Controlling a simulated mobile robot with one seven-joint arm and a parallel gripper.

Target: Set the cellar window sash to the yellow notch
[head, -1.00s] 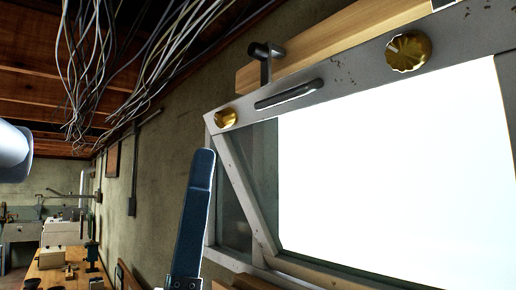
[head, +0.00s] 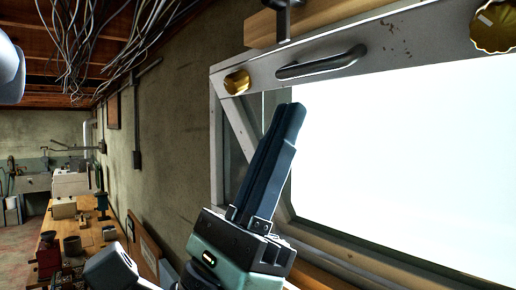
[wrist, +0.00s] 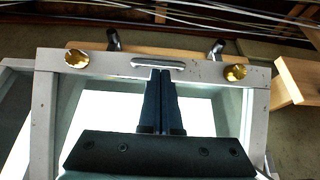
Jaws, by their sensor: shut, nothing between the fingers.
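The window sash (head: 385,48) is a grey frame around a bright white pane, tilted out from the wall frame. Its top rail carries a dark bar handle (head: 322,63) between two brass knobs (head: 237,81) (head: 492,25). In the wrist view the handle (wrist: 157,64) lies just beyond my fingertips. My gripper (head: 293,108) is shut and empty, pointing up in front of the pane, just below the handle. I cannot tell whether it touches the rail. I cannot make out a yellow notch in either view.
A wooden beam (head: 350,12) with black hooked fittings (head: 283,15) runs above the sash. Loose cables (head: 100,45) hang from the ceiling at left. A cluttered workbench (head: 122,232) stands along the wall below. A wooden block (wrist: 290,82) shows at right in the wrist view.

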